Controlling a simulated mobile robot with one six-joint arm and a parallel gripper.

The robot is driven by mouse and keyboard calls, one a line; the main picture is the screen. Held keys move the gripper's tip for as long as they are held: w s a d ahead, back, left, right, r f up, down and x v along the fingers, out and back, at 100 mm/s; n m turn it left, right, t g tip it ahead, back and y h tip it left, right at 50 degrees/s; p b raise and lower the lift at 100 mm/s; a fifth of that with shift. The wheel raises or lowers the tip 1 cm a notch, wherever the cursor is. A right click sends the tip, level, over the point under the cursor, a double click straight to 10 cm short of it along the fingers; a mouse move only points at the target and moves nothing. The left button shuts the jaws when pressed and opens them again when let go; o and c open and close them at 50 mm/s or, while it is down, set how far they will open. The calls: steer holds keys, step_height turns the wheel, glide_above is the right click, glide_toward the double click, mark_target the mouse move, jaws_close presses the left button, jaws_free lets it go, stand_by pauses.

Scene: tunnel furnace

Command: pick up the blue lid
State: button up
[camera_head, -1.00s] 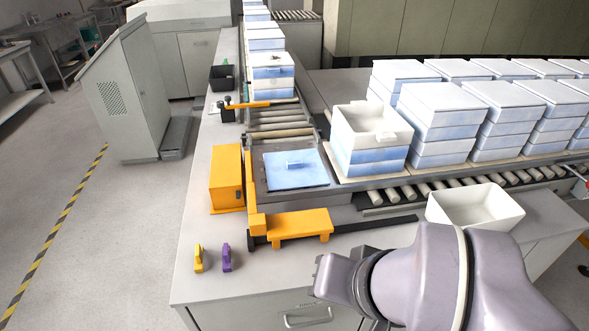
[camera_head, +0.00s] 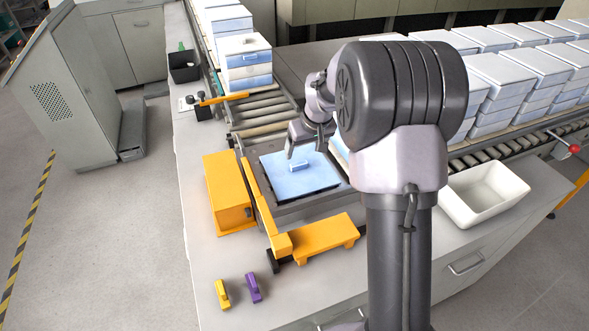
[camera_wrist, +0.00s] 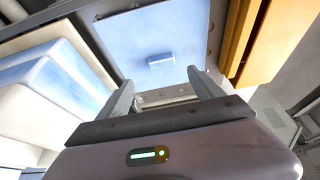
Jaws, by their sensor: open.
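The flat blue lid (camera_head: 318,182) lies on a dark square plate in the middle of the conveyor corner. A small raised handle (camera_head: 299,166) stands at its middle. In the wrist view the lid (camera_wrist: 140,32) fills the upper centre, with its handle (camera_wrist: 160,60) just beyond my fingers. My gripper (camera_head: 301,150) is over the far part of the lid, close to the handle in the picture. In the wrist view my gripper (camera_wrist: 164,84) is open and empty, its two fingers apart. The exact height over the handle is hard to tell.
An orange stop block (camera_head: 320,236) and a tall orange box (camera_head: 229,190) border the plate. Stacked blue-white boxes (camera_head: 246,62) stand behind. A white bin (camera_head: 484,195) sits at the right. Yellow (camera_head: 222,293) and purple (camera_head: 254,287) clips lie in front.

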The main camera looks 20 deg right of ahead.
mark_target(299, 163)
steer(key=b+x, duration=0.2)
steer(key=x, duration=0.6)
steer(key=shift+a+f, duration=0.15)
steer(key=shift+a, duration=0.05)
steer(key=shift+s, duration=0.1)
steer(key=shift+c, duration=1)
jaws_close()
